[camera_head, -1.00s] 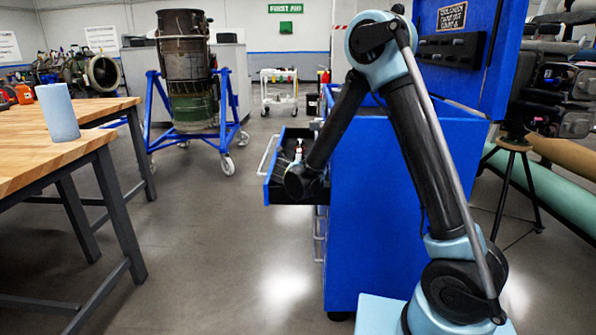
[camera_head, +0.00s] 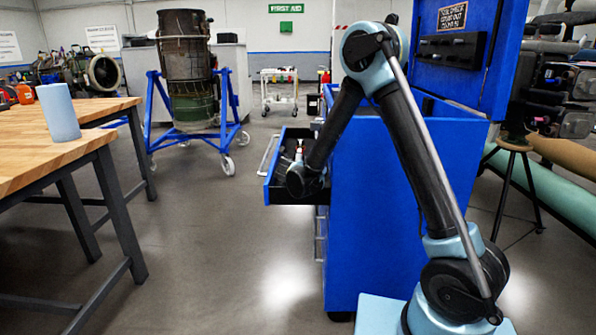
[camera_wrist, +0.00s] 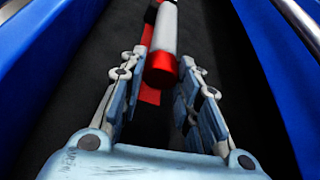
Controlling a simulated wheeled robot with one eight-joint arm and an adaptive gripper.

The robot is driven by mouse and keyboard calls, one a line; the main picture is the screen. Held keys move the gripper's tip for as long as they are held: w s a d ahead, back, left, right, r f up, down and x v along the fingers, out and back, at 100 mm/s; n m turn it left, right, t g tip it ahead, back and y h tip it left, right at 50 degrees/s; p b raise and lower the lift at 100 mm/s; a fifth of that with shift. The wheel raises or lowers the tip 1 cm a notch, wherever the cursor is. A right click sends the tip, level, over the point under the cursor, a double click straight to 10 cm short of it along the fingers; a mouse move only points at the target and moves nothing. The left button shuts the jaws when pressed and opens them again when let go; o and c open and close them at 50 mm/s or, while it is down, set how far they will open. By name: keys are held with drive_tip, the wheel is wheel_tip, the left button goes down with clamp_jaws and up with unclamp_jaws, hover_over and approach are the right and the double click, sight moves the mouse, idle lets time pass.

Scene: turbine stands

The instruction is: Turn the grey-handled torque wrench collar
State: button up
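The torque wrench shows in the wrist view as a light grey handle (camera_wrist: 167,32) with a red end collar (camera_wrist: 161,70). It points away from me along the dark drawer floor. My gripper (camera_wrist: 158,72) is open, with one finger on each side of the red collar. Gaps show between the fingers and the collar, so I see no grip on it. A flat red strip (camera_wrist: 150,95) lies beside and below the collar. The wrench's far end runs out of the picture. In the head view my arm reaches into the open drawer and hides most of that area.
The open drawer (camera_head: 268,192) juts left from the blue tool cabinet (camera_head: 375,225). Its blue walls stand close on both sides in the wrist view. A wooden workbench (camera_head: 20,150) with a blue cylinder (camera_head: 59,112) is at left. The floor between is clear.

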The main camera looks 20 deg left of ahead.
drive_tip(key=shift+a+f+n+t+h, duration=0.15)
drive_tip(key=shift+n+t+h, duration=0.35)
drive_tip(key=shift+n+h, duration=0.7)
drive_tip(key=shift+n+y, duration=0.3)
drive_tip(key=o, duration=1.1)
